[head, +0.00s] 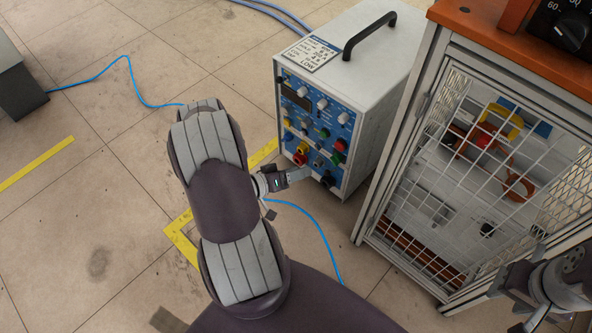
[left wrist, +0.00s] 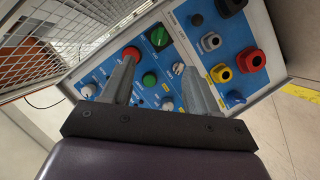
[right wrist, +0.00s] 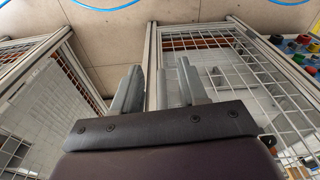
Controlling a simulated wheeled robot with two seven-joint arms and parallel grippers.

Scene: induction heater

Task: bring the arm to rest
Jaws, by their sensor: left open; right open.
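My left gripper (head: 290,177) is in front of the blue control panel (head: 318,125) of a white power unit (head: 350,60) in the head view. In the left wrist view its two fingers (left wrist: 160,82) stand apart with nothing held. Beyond them are a red button (left wrist: 131,54), a green button (left wrist: 150,79) and a dark green knob (left wrist: 158,38). I cannot tell whether a finger touches the panel. My right gripper (head: 522,308) is at the lower right, partly cut off, by the mesh cage. In the right wrist view its fingers (right wrist: 157,85) are apart and empty.
The mesh cage (head: 455,170) with an orange top (head: 520,45) stands right of the power unit. Its frame post (right wrist: 152,60) is just beyond my right fingers. A blue cable (head: 310,222) lies on the floor. The floor at left is mostly clear, with yellow tape (head: 38,163).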

